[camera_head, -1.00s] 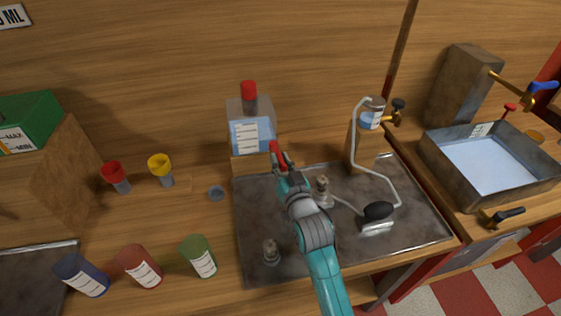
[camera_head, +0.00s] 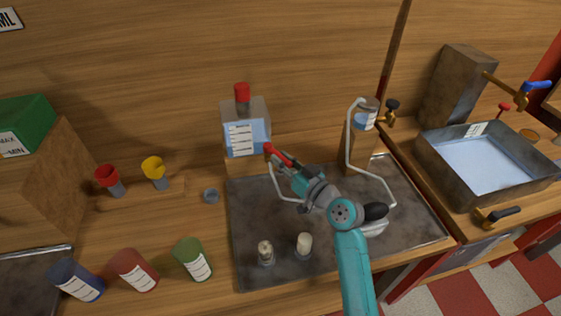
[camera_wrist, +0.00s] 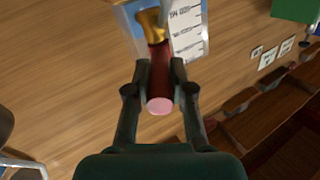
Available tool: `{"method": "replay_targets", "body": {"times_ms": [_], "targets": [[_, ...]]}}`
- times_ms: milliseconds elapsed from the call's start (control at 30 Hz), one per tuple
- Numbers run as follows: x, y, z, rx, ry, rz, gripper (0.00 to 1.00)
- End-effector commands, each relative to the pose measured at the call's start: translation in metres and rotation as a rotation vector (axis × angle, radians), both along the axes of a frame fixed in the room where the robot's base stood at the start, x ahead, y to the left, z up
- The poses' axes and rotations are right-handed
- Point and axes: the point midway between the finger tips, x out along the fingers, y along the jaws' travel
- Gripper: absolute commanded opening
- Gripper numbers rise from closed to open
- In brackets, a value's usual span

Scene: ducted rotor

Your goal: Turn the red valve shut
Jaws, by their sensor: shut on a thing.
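The red valve handle (camera_head: 281,156) is on the front of a clear tank of blue liquid (camera_head: 246,140) against the wooden wall. It slants down to the right in the head view. In the wrist view the red handle (camera_wrist: 159,84) runs from a brass fitting (camera_wrist: 152,25) down between my fingers. My gripper (camera_head: 291,168) is shut on the handle; in the wrist view its dark fingers (camera_wrist: 160,85) press on both sides of it. Behind it are the tank and its white scale label (camera_wrist: 186,30). The far side of the valve is hidden.
A metal tray (camera_head: 336,258) lies below, with two small pale-topped pegs (camera_head: 265,253) and a black-knobbed piece (camera_head: 375,212) partly behind my arm. White tubing (camera_head: 378,178) curves at right.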

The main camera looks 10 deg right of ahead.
Motion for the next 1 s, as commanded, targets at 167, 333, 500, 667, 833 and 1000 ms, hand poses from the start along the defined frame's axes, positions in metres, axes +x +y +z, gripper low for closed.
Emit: {"method": "replay_targets", "body": {"times_ms": [167, 333, 500, 667, 833, 1000], "targets": [[0.0028, -0.0055, -0.0004, -0.001, 0.001, 0.065, 0.0], [0.0045, -0.008, -0.0003, -0.001, 0.001, 0.116, 0.0], [0.0054, -0.0094, -0.0004, 0.0, 0.002, 0.147, 0.0], [0.0058, -0.0097, -0.0004, -0.001, 0.002, 0.16, 0.0], [0.0058, -0.0097, -0.0007, -0.001, 0.001, 0.162, 0.0], [0.0059, -0.0096, -0.0007, -0.001, 0.001, 0.161, 0.0]]}}
